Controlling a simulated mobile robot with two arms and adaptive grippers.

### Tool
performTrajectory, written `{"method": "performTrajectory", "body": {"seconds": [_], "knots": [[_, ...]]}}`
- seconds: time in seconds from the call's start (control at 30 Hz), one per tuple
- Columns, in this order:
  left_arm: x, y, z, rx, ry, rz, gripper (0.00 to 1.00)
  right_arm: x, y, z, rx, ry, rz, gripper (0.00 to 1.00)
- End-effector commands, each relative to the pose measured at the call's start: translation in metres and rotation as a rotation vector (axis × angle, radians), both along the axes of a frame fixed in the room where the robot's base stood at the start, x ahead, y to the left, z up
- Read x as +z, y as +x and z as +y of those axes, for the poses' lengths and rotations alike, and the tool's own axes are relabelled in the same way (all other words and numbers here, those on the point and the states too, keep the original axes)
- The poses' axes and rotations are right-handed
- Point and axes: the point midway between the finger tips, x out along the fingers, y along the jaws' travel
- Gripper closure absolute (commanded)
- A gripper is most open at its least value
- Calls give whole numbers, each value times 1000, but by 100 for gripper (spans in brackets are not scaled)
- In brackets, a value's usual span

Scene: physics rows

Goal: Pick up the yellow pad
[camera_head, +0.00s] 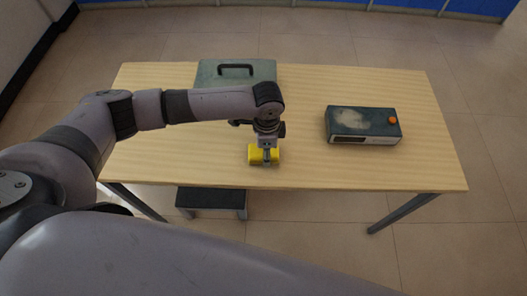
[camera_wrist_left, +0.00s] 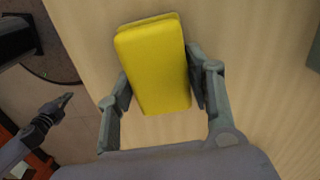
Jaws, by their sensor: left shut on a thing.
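The yellow pad (camera_head: 255,155) is near the front edge of the wooden table (camera_head: 310,88), close to its middle. It is a thick, blocky pad with rounded edges, and it fills the upper middle of the left wrist view (camera_wrist_left: 155,62). My left gripper (camera_head: 266,159) points down over the pad, one finger on each side. In the left wrist view, my left gripper (camera_wrist_left: 159,74) is shut on the pad's two long sides. I cannot tell if the pad touches the table. What looks like my right gripper (camera_wrist_left: 66,99) shows small at the left wrist view's left side, away from the pad.
A grey-green case with a black handle (camera_head: 237,71) lies at the back left, behind my left arm. A dark box with an orange knob (camera_head: 362,125) lies on the right. A low dark stool (camera_head: 211,198) stands below the front edge. Bare tabletop separates pad and box.

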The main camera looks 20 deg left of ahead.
Motion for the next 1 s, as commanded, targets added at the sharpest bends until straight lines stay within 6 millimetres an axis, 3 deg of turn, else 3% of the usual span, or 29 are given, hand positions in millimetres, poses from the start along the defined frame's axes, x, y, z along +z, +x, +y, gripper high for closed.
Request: {"method": "performTrajectory", "body": {"seconds": [0.33, 0.67, 0.87, 1.0], "knots": [[0, 0, 0, 0, 0, 0, 80, 0, 0, 0, 0, 0, 0, 100], [5, 0, 0, 0, -1, 0, 80, 0, 0, 0, 0, 0, 0, 100], [28, 1, 0, -1, -1, -3, 80, 1, 0, 0, 0, 0, 1, 100], [62, 1, 0, -1, -2, -5, 80, 1, 0, 0, 0, 0, 1, 100]]}}
